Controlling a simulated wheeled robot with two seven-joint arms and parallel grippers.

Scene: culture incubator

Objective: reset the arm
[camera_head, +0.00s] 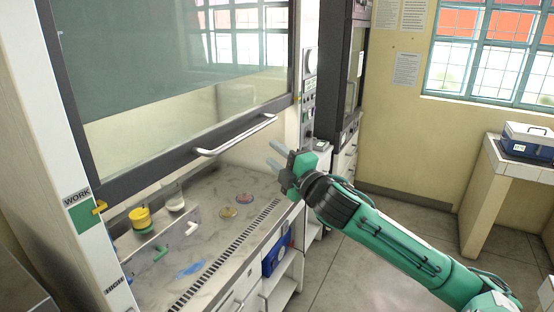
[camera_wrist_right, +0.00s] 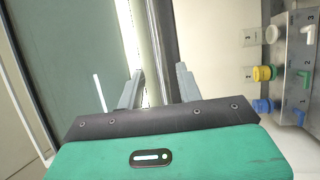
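My right arm comes in from the lower right in the head view. Its gripper (camera_head: 276,157) is raised in front of the fume hood, near the right end of the white sash handle (camera_head: 236,135). The two fingers are apart and nothing is between them. My left gripper is not in view.
The sash (camera_head: 180,70) is partly raised. A side bench at right holds a blue-and-white box (camera_head: 528,142). Open floor lies between.

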